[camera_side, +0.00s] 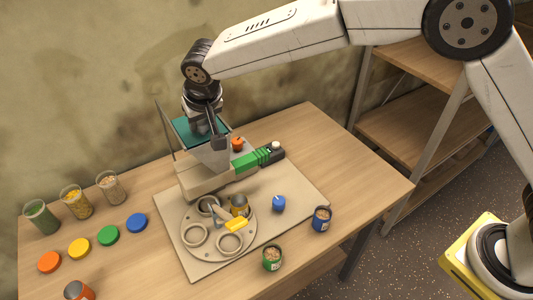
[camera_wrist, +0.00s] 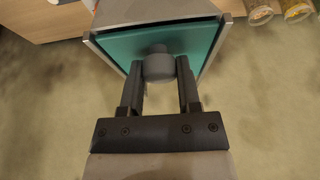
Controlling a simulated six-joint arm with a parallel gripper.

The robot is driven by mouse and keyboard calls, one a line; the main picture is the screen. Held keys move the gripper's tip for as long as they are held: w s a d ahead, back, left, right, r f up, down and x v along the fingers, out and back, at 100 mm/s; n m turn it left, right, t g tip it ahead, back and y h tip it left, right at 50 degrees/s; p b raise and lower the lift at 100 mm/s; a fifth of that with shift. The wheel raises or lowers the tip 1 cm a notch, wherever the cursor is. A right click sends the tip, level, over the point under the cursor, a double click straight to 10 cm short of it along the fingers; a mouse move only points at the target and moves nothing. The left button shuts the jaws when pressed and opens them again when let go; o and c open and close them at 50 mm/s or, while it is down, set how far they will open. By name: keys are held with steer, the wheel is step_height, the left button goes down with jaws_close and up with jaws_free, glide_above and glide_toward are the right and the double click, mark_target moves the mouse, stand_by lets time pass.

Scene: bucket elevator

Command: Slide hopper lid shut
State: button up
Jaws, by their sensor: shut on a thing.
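The hopper (camera_side: 213,155) is a grey funnel-like box standing on a beige base at the back of the board; its rim (camera_wrist: 222,32) shows in the wrist view. The teal lid (camera_side: 183,128) lies flat at the hopper's top, and it fills most of the wrist view's upper middle (camera_wrist: 120,46). A grey round knob (camera_wrist: 158,66) stands on the lid near its edge closest to my wrist. My gripper (camera_side: 205,128) points down at the lid, with its two dark fingers (camera_wrist: 159,75) shut on the knob from both sides. I cannot tell whether the lid covers the whole opening.
A grey board (camera_side: 290,222) holds a round plate with ring holders (camera_side: 229,242), a blue knob (camera_side: 279,204) and a green-and-black conveyor part (camera_side: 250,160). Filled cups (camera_side: 77,203) and coloured discs (camera_side: 108,235) stand at left.

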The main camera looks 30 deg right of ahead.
steer(key=shift+s+a, duration=0.1)
steer(key=shift+s, duration=0.2)
steer(key=shift+w, duration=0.1)
stand_by(0.8)
steer(key=o, duration=0.9)
steer(key=shift+v, duration=3)
steer(key=shift+r, duration=0.15)
steer(key=shift+r, duration=2.9)
